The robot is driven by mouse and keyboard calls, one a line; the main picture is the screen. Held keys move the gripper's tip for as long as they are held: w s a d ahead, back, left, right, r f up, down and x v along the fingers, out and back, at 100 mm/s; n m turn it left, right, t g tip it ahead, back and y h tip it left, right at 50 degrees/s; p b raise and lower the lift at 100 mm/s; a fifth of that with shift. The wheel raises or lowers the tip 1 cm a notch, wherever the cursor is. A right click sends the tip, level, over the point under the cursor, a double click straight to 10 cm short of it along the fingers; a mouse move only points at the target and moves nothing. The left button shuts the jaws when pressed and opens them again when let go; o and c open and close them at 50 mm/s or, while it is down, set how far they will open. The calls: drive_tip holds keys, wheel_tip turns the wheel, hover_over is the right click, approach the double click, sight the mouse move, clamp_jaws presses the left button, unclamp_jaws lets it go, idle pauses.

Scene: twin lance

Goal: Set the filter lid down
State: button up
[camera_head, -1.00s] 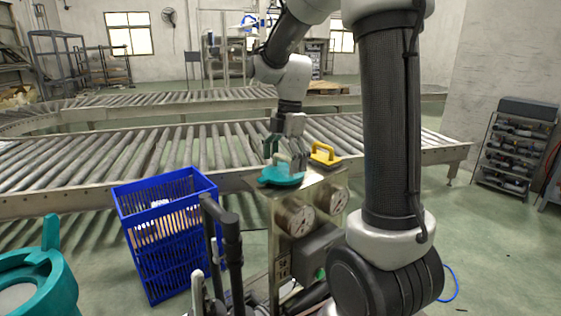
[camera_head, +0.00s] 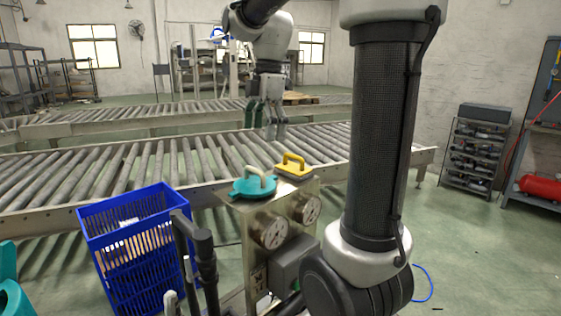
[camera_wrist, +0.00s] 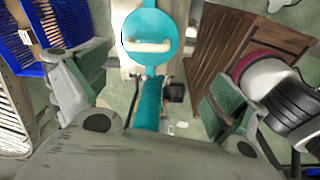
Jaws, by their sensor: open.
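The teal filter lid (camera_head: 254,188) with a pale arched handle lies flat on the left part of the metal filter unit's top (camera_head: 292,193). It also shows in the wrist view (camera_wrist: 150,24), top centre, with nothing gripping its handle. My gripper (camera_head: 267,130) hangs above and beyond the unit, fingers pointing down, clear of the lid. In the wrist view its two green-padded fingers (camera_wrist: 155,85) are wide apart with nothing held between them.
A blue crate (camera_head: 138,245) stands left of the unit. Roller conveyors (camera_head: 150,165) run behind. A teal vessel (camera_head: 10,292) shows at the lower left edge. A slatted wooden pallet (camera_wrist: 235,50) shows in the wrist view. Shelves (camera_head: 478,150) stand at the right.

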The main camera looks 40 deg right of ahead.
drive_tip(key=s+f+m+t, duration=0.2)
drive_tip(key=s+f+m, duration=0.1)
drive_tip(key=s+m, duration=0.5)
drive_tip(key=s+f+m+t+h, duration=0.1)
drive_tip(key=s+f+m+t, duration=0.1)
drive_tip(key=s+m, duration=0.7)
drive_tip(key=shift+s+f, duration=0.4)
drive_tip(key=shift+f, duration=0.3)
